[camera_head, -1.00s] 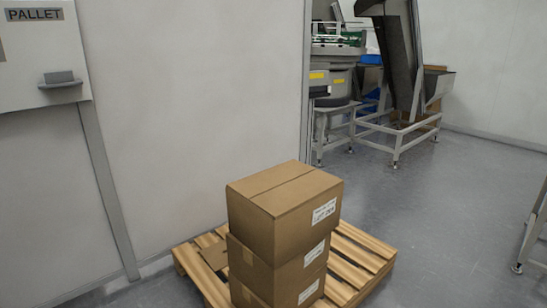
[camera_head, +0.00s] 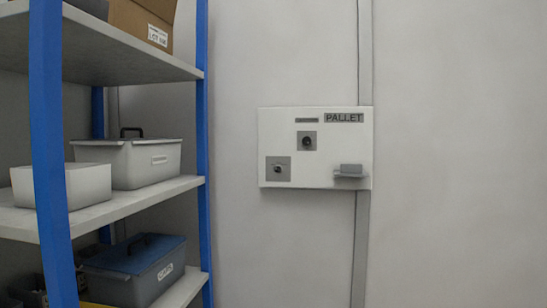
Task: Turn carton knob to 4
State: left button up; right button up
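A white wall panel labelled PALLET (camera_head: 330,172) hangs on the pale wall near the middle of the head view. It carries two small dark knobs on grey square plates: an upper knob (camera_head: 307,142) and a lower left knob (camera_head: 279,169). A small grey shelf-like holder (camera_head: 350,170) sticks out at its lower right. Neither of my grippers is in view.
A shelf rack with blue posts (camera_head: 204,150) stands at the left. It holds a grey lidded bin (camera_head: 130,163), a white open box (camera_head: 75,185), a blue-lidded bin (camera_head: 135,268) and a carton (camera_head: 145,20) on top. The wall right of the panel is bare.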

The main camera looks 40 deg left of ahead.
aim_at(307, 140)
jog(key=u, duration=0.95)
jog(key=i+j, duration=0.1)
jog(key=i, duration=0.25)
